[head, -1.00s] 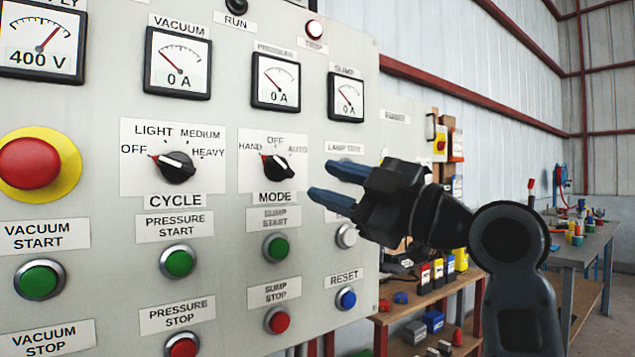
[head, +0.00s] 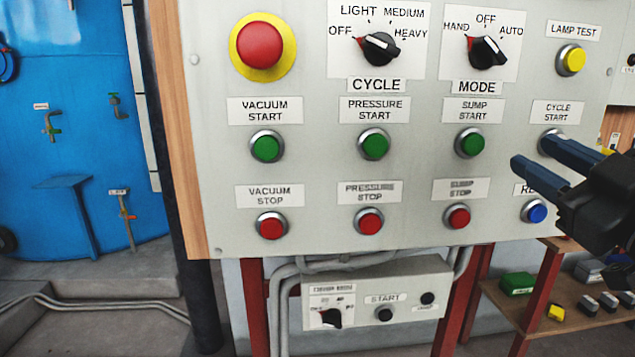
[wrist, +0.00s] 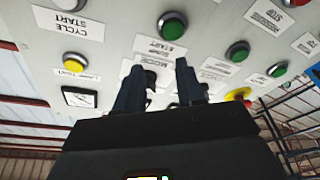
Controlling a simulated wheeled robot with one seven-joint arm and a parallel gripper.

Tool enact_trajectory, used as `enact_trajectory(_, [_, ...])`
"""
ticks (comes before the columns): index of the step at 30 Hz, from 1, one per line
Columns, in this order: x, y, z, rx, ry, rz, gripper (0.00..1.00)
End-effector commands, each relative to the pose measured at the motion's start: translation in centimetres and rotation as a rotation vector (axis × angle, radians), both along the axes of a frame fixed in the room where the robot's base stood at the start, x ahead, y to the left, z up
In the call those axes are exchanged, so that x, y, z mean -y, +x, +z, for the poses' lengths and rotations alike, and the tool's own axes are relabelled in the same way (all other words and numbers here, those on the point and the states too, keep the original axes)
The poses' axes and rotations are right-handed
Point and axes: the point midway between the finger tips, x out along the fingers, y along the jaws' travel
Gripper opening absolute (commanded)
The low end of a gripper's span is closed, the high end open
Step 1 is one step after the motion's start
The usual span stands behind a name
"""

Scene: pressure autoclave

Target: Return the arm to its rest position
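My gripper (head: 532,150) is at the right edge of the head view, in front of the lower right part of the control panel (head: 320,190). Its two dark blue fingers are spread with a gap between them and nothing in it. The fingertips are near the cycle start button, which they partly cover, and whether they touch the panel I cannot tell. In the wrist view the gripper (wrist: 158,75) shows two separate fingers pointing at the panel (wrist: 205,30), seen upside down. Most of my arm is outside the head view.
The panel carries the CYCLE knob (head: 381,48), MODE knob (head: 487,52), a red emergency button (head: 260,45) and several push buttons. A small control box (head: 375,292) hangs below. A blue vessel (head: 70,130) stands left. A wooden shelf (head: 505,303) with small items is lower right.

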Motion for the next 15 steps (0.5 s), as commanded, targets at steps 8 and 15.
enact_trajectory(8, [-1.0, -3.4, -9.7, -0.133, 0.235, -0.085, 0.38])
enact_trajectory(15, [-2.2, -8.5, -16.7, -0.232, 0.375, -0.161, 0.38])
